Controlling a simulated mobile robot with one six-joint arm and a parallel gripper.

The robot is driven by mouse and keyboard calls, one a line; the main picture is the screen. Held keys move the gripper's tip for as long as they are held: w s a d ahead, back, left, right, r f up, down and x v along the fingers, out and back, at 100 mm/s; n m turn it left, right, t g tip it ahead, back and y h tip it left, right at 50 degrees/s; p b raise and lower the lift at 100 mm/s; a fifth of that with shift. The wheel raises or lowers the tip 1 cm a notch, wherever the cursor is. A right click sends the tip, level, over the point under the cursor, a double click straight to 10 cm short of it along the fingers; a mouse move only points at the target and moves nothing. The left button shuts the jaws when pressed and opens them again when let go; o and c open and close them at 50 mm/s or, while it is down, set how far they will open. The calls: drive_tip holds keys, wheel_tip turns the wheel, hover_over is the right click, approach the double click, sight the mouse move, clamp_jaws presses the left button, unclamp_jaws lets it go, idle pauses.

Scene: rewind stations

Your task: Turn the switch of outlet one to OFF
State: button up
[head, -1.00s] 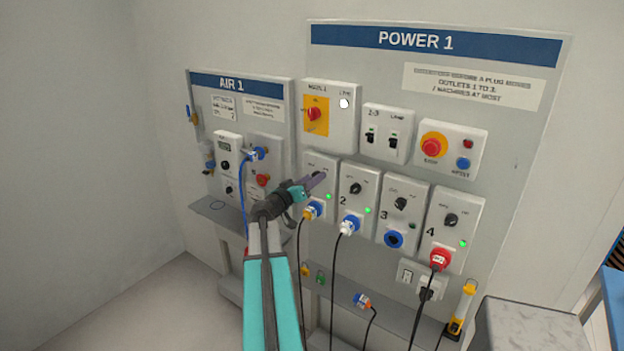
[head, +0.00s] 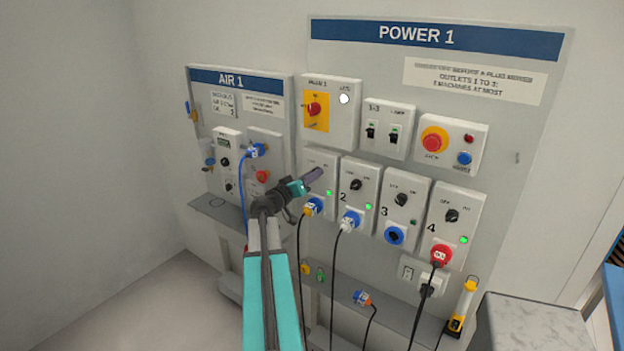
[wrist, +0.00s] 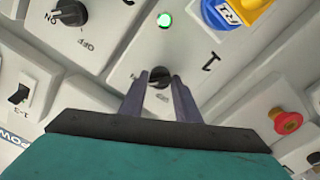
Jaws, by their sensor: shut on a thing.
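The outlet one box (head: 321,160) is a pale panel on the POWER 1 board, largely hidden behind my gripper in the head view. In the wrist view its black rotary switch (wrist: 158,83) sits between the two fingers of my gripper (wrist: 160,74), which is shut on it. The "1" mark is beside the switch. The switch's pointer direction is hidden by the fingers. A green lamp (wrist: 165,19) on the outlet one box is lit. In the head view my gripper (head: 317,175) reaches the box from the left. A blue and yellow plug (head: 313,207) sits in the outlet one socket.
The outlet two switch (head: 356,185) is close on the right. A red main switch (head: 313,110) is above. A red emergency button (head: 434,142) is farther right. Cables hang below the plugs. The AIR 1 panel (head: 240,83) stands to the left.

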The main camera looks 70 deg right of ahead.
drive_tip(key=shift+f+n+b, duration=0.1)
drive_tip(key=shift+n+b, duration=2.9)
drive_tip(key=shift+n, duration=5.5)
drive_tip(key=o, duration=1)
drive_tip(key=shift+a, duration=0.2)
drive_tip(key=b+v, duration=0.3)
drive_tip(key=v, duration=1)
drive_tip(key=shift+a, duration=0.25)
drive_tip(key=shift+w, duration=0.15)
